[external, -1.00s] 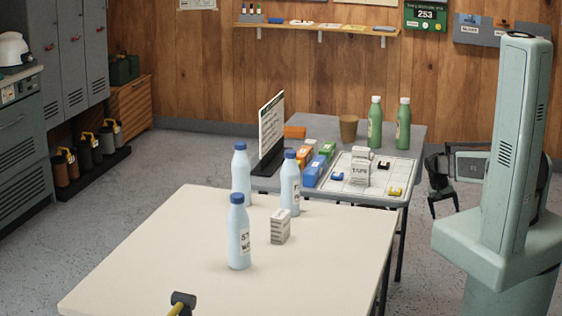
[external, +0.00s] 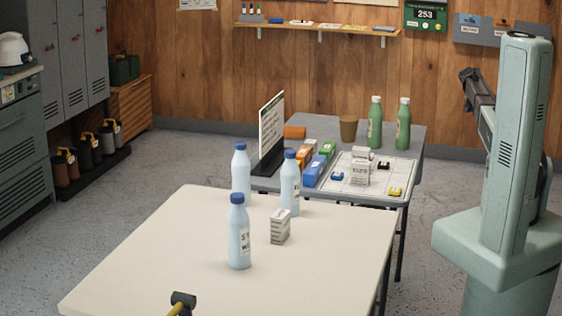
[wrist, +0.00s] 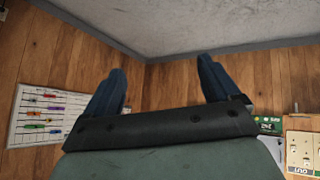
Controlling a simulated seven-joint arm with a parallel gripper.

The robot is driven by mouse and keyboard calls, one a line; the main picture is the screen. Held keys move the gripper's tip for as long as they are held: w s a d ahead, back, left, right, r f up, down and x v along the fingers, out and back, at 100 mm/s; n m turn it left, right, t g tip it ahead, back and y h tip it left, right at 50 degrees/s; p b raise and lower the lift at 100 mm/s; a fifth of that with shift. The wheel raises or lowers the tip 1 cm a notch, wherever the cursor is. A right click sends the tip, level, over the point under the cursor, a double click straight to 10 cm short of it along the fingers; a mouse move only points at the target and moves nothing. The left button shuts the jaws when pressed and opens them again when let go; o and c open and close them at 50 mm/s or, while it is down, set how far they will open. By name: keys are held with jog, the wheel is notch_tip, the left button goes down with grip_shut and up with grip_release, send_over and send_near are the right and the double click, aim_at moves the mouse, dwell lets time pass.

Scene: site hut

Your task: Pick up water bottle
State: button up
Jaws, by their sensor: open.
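Three pale blue water bottles with dark blue caps stand upright on the cream table in the external view. The front bottle (external: 238,245) has a label partly turned away. A second bottle (external: 289,185) stands behind it to the right, and a third bottle (external: 241,172) stands at the table's back left. My gripper (external: 468,84) is raised at the right, far from the bottles. In the wrist view my gripper (wrist: 162,66) is open and empty, with its fingers spread in front of the wooden wall and pale ceiling. No bottle shows there.
A small white labelled box (external: 280,226) stands near the bottles on the cream table (external: 330,270). A hammer-like tool (external: 182,302) lies at the front edge. The grey table (external: 310,124) behind holds green bottles (external: 375,124), a brown cup (external: 348,127), boxes and a sign.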

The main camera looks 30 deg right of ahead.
jog(key=w+a+r+t+y, duration=0.2)
jog(key=w+a+r, duration=0.2)
jog(key=w+a, duration=0.6)
jog(key=w+a+r+t+y, duration=0.25)
jog(key=w+a, duration=0.55)
jog(key=a, duration=0.5)
jog(key=w+a+r+n+t+y, duration=0.1)
jog(key=w+a+r+y, duration=0.15)
jog(key=a, duration=1.35)
jog(key=w+a+r+y, duration=0.2)
jog(key=w+a+y, duration=0.15)
jog(key=a, duration=1.25)
jog(key=m+g+y, duration=0.6)
jog(key=g+y, duration=0.2)
jog(key=y, duration=0.8)
send_near(282, 178)
jog(key=shift+t, duration=0.25)
jog(key=shift+s+a, duration=0.1)
jog(key=shift+a, duration=2.15)
jog(key=shift+s+a, duration=0.15)
jog(key=shift+a, duration=2.1)
jog(key=c, duration=1.4)
jog(key=shift+r, duration=0.1)
